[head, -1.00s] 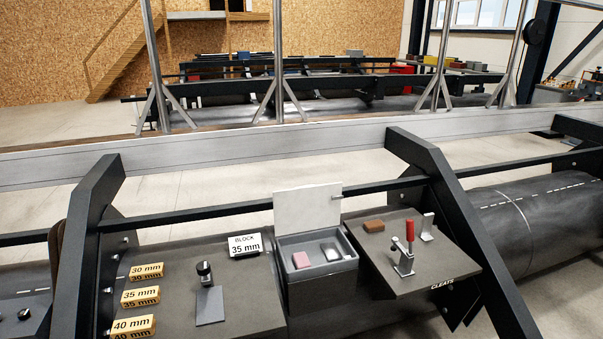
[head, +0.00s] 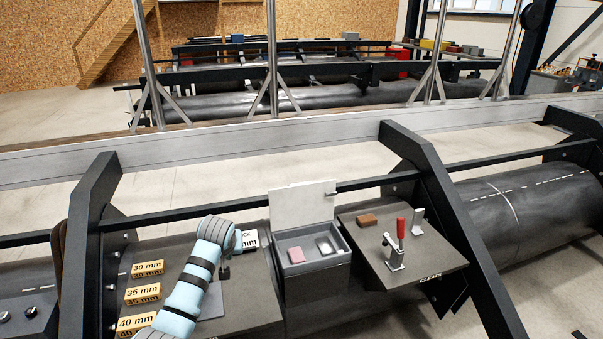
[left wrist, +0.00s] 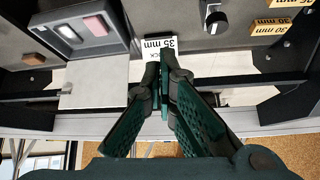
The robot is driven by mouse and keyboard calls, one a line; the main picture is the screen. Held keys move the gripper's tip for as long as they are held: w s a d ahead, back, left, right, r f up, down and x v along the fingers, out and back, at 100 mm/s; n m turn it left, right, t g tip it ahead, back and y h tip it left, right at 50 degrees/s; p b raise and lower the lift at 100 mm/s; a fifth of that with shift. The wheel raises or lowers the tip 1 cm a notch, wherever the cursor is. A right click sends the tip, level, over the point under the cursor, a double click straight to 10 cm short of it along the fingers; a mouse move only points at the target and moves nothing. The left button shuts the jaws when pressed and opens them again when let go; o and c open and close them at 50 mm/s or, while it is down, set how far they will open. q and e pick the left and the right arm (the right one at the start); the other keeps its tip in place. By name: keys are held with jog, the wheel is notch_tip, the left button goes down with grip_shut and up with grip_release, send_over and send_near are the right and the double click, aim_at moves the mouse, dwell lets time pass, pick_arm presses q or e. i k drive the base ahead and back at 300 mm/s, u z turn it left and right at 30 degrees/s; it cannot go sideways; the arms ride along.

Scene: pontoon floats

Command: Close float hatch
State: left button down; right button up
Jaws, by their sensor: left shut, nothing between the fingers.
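The float hatch is a grey box (head: 316,272) with a pale lid (head: 300,208) standing open, upright at its back edge. A pink block (head: 295,254) and a grey-white block (head: 325,247) lie inside. The left wrist view shows the lid (left wrist: 95,95) and box (left wrist: 125,38) upside down, left of the fingers. My left gripper (left wrist: 165,58) is shut and empty, its tips in front of the 35 mm sign. In the head view my left arm reaches up left of the box; its fingers cannot be made out. My right gripper is out of view.
Yellow size blocks (head: 143,293) stand at the left of the dark deck. Right of the box, a side shelf (head: 425,262) carries a red-handled clamp (head: 400,235), a brown block (head: 367,220) and a metal bracket (head: 418,219). A dark rail (head: 230,205) runs behind the lid.

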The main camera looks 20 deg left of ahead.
aim_at(299, 205)
jog(key=i, duration=1.95)
